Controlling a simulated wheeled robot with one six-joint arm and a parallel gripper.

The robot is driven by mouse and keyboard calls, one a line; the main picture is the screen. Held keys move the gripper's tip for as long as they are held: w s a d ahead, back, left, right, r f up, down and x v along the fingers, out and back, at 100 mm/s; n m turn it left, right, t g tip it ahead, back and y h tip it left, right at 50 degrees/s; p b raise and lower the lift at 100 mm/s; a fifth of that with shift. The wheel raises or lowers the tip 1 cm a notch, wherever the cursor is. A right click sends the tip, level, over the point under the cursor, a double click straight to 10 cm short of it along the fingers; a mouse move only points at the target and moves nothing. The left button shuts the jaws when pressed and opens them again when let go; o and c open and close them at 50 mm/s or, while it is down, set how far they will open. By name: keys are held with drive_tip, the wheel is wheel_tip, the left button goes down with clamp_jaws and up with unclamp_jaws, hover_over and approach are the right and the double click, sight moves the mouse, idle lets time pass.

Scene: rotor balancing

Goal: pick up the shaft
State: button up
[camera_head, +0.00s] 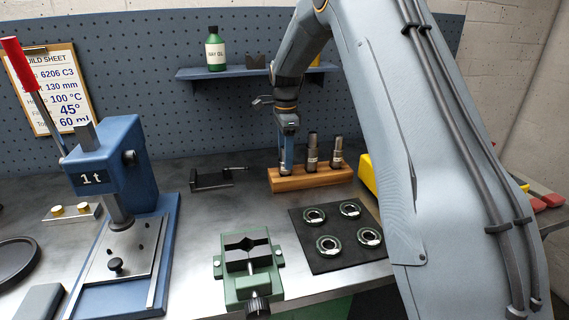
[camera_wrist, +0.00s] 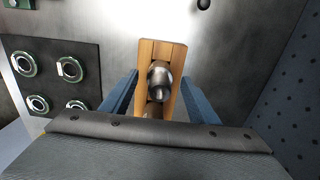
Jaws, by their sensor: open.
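Three metal shafts stand upright in a wooden block (camera_head: 310,178) on the bench. The middle shaft (camera_head: 312,152) and the right shaft (camera_head: 337,152) show clearly in the head view. The left shaft is mostly hidden there behind my gripper (camera_head: 286,160), which points down over the block's left end. In the wrist view the left shaft (camera_wrist: 160,80) is seen from above, between the two blue fingers of my open gripper (camera_wrist: 158,82). I cannot tell whether a finger touches it. Part of another shaft (camera_wrist: 154,108) shows below it, mostly hidden by my gripper body.
A dark mat (camera_head: 327,262) with several bearings lies in front of the block. A green vise (camera_head: 247,288) is at the front. A blue press (camera_head: 110,165) stands left. A black fixture (camera_head: 212,180) lies left of the block. The pegboard (camera_head: 380,100) rises behind.

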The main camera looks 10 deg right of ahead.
drive_tip(key=shift+a+f+p, duration=0.1)
drive_tip(key=shift+f+p, duration=0.25)
drive_tip(key=shift+f, duration=1.15)
drive_tip(key=shift+c, duration=0.2)
drive_tip(key=shift+r, duration=0.1)
drive_tip(key=c, duration=1.3)
